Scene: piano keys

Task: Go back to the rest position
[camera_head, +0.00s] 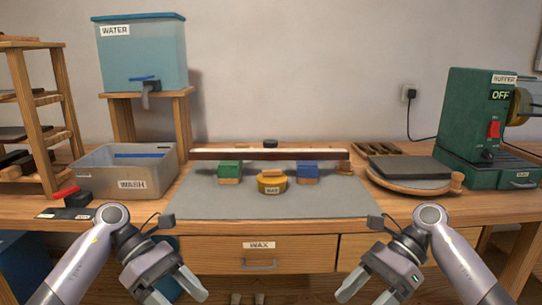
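My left gripper (176,290) is at the bottom left, in front of the workbench's edge. Its two fingers are apart with nothing between them. My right gripper (368,291) mirrors it at the bottom right, also with fingers apart and empty. Both are away from the things on the bench. A green block (230,169) and a blue block (307,170), each with a wooden part below, sit by the strip. A round yellow wax tin (271,183) stands between them.
A round board with a dark slab (410,169) and green buffer marked OFF (484,120) are at right. The wax drawer (260,253) is shut. The mat's front is clear.

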